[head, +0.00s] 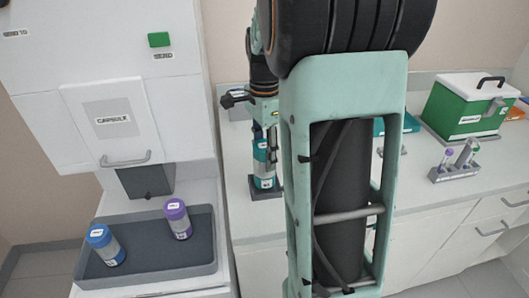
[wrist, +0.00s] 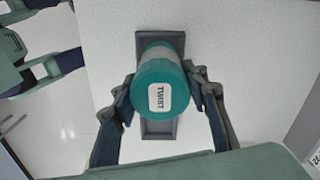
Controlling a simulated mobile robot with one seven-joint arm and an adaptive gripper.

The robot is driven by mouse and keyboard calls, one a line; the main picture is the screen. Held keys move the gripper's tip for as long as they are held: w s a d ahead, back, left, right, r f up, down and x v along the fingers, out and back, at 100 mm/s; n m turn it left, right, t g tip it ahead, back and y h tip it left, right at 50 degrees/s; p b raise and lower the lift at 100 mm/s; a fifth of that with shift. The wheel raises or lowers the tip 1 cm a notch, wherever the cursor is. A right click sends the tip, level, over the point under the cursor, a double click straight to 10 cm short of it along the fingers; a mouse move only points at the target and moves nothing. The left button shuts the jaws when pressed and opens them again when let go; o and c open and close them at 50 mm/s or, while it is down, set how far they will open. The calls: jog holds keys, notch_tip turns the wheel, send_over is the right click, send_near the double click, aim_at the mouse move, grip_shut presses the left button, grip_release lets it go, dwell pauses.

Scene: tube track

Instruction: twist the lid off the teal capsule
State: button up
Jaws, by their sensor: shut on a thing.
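The teal capsule (head: 263,172) stands upright in a small dark grey holder (head: 265,190) on the counter, partly hidden by my gripper and arm. In the wrist view its round teal lid (wrist: 161,95) faces the camera and bears a white label reading "TWIST". The holder (wrist: 160,131) shows beneath it there. My gripper (wrist: 162,92) is over the capsule from above, with its two fingers shut on the lid's left and right sides. The gripper (head: 264,140) also shows in the head view at the capsule's top. The lid appears seated on the capsule.
A grey tray (head: 150,272) at the left holds a blue-lidded capsule (head: 105,245) and a purple-lidded capsule (head: 177,219), below a white dispenser labelled "CAPSULE" (head: 113,120). At the right, a green box (head: 465,105) and a tube rack (head: 454,174) stand on the white counter (head: 420,196).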

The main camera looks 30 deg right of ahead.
jog(key=shift+f, duration=0.2)
jog(key=shift+f+b, duration=0.35)
jog(key=shift+f, duration=0.05)
dwell(0.4)
jog(key=n, duration=0.9)
jog(key=shift+n+p, duration=0.4)
jog(key=n, duration=0.5)
jog(key=shift+n, duration=0.3)
jog(key=n+p, duration=0.1)
jog(key=n, duration=0.5)
jog(key=shift+f, duration=0.1)
